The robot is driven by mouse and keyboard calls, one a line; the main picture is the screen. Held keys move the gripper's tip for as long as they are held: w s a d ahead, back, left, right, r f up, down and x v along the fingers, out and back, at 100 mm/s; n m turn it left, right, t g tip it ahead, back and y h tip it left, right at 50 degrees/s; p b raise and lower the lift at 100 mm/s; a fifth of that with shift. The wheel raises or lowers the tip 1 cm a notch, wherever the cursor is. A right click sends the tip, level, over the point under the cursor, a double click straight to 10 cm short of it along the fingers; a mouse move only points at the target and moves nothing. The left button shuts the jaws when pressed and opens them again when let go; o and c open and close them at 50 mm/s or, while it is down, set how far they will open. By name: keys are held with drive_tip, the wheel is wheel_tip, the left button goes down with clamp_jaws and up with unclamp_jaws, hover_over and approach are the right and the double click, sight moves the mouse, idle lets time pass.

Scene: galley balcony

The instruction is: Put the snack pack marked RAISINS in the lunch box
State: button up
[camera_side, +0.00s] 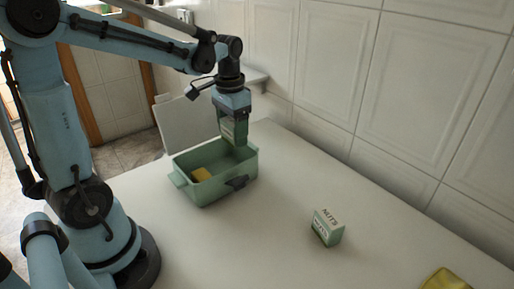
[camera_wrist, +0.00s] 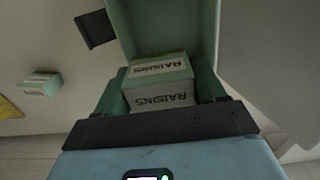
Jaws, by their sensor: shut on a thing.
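The RAISINS snack pack (camera_wrist: 160,92) is a green and white carton with its name on two faces in the wrist view. My gripper (camera_side: 234,132) is shut on it; the pack (camera_side: 233,133) hangs between the jaws in the side view. The lunch box (camera_side: 213,187) is a green open-topped box on the table. The pack is above its far right part, its lower end near the rim; I cannot tell whether it dips inside. The box's green wall (camera_wrist: 165,27) also shows in the wrist view.
A yellow item (camera_side: 202,174) lies inside the lunch box, to the left. A green and white pack marked NUTS (camera_side: 327,228) stands apart on the table. A yellow object (camera_side: 446,279) lies at the lower right. A tiled wall (camera_side: 330,60) runs behind the table.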

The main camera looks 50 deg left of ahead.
sight(224, 163)
drive_tip(key=shift+s+a, duration=0.15)
drive_tip(key=shift+a, duration=0.4)
drive_tip(key=shift+a+f, duration=0.15)
drive_tip(key=shift+f, duration=4.9)
drive_tip(key=shift+f, duration=0.1)
drive_tip(key=o, duration=1)
